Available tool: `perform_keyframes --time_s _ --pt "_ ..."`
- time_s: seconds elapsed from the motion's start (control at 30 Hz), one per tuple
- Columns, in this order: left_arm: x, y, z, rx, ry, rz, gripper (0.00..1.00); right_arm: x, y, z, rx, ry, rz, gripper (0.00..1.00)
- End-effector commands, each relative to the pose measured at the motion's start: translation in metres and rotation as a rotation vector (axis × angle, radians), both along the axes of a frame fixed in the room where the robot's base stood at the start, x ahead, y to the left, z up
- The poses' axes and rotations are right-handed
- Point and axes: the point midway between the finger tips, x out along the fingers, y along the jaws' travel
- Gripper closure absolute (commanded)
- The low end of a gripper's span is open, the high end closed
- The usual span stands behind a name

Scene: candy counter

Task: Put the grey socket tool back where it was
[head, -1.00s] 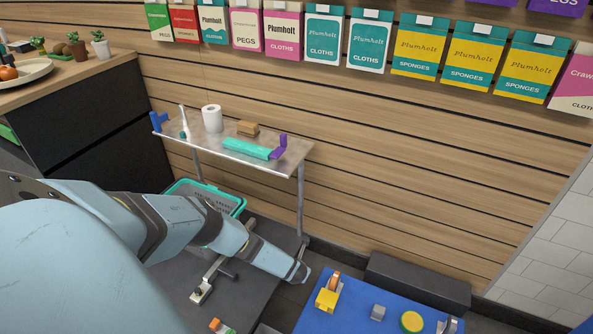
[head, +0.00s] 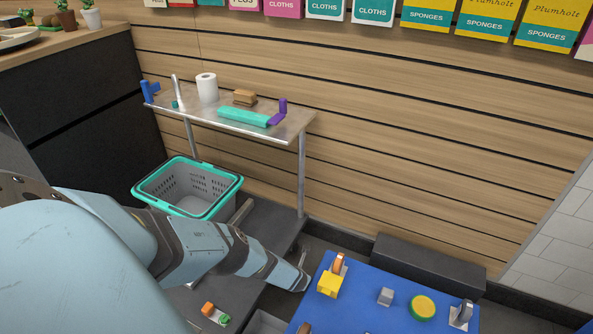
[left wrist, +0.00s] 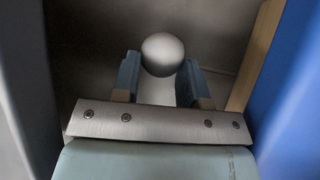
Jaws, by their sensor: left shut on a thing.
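My left gripper (left wrist: 161,82) shows in the left wrist view, its two fingers closed on a pale grey piece with a round end (left wrist: 162,54). This looks like the grey socket tool; its far part is hidden. In the head view my left arm reaches down beside the left edge of a blue surface (head: 395,289), and I cannot make out the fingers or the held tool clearly. A blue face also stands along the right of the left wrist view. My right gripper is not in view.
On the blue surface are a yellow block (head: 330,284) with a copper-coloured piece, a grey cube (head: 386,296), a yellow round piece (head: 423,307) and a silver piece (head: 461,315). A teal basket (head: 189,212) and a metal shelf (head: 292,128) stand at left. A dark box (head: 430,265) lies behind.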

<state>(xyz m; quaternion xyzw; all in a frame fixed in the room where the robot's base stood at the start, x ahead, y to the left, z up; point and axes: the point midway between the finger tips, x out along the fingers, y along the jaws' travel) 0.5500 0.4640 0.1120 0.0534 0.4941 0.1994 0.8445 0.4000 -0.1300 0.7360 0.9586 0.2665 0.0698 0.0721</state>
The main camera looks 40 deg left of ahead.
Motion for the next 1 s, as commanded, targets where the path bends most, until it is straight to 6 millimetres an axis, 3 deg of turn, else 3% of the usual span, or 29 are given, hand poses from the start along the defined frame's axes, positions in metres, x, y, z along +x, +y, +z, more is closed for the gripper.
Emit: perform_keyframes --time_s 0.77,0.8,0.9,1.0 --pt "0.000 -0.001 -0.011 -0.002 -0.001 0.000 0.92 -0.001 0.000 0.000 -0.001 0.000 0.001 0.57" --pt "0.000 -0.001 -0.012 -0.002 0.000 -0.001 0.58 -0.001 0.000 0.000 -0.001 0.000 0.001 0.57" --pt "0.000 -0.001 -0.012 -0.002 0.000 -0.001 0.35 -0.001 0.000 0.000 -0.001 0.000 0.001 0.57" --pt "0.000 -0.001 -0.011 -0.002 0.000 -0.001 0.35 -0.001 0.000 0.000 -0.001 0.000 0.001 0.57"
